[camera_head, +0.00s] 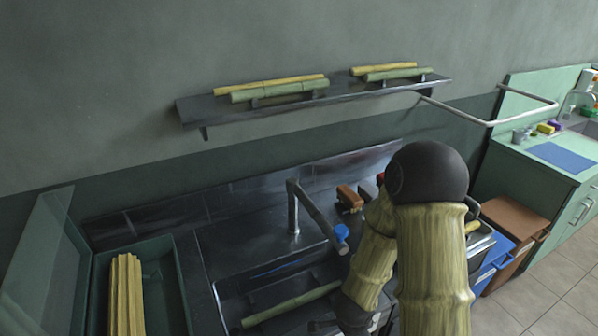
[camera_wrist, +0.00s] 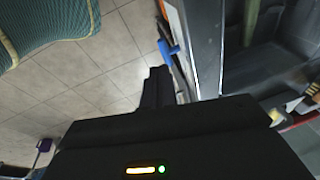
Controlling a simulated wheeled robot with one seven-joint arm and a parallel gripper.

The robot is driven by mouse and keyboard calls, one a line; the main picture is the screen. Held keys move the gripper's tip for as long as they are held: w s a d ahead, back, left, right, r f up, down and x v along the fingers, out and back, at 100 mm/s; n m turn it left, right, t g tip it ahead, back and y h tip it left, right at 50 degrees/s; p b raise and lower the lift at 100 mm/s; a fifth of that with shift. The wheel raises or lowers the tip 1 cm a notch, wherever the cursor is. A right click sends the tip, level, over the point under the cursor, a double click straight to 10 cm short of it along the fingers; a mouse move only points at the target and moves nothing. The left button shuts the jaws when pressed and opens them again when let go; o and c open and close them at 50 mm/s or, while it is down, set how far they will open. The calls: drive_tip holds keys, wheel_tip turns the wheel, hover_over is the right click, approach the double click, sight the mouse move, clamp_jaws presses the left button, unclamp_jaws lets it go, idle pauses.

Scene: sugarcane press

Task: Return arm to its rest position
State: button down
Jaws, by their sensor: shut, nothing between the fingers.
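My arm rises in the right half of the head view, with cane-patterned links and a dark round joint, in front of the sink counter. My gripper shows in the wrist view as a black body with its dark fingers (camera_wrist: 157,88) together and nothing between them. The fingers point over the tiled floor (camera_wrist: 70,85), beside the edge of the metal sink (camera_wrist: 208,45). In the head view the fingertips cannot be made out behind and below the arm.
A faucet (camera_head: 293,210) stands left of my arm, and a cane piece (camera_head: 290,305) lies in the sink. A green tray (camera_head: 168,290) holds peeled canes (camera_head: 126,295). A wall shelf (camera_head: 350,97) bears several canes. A brown bin (camera_head: 512,222) stands right. Floor at lower right is clear.

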drive_tip(key=b+x, duration=0.1)
drive_tip(key=x, duration=0.8)
drive_tip(key=shift+w, duration=0.1)
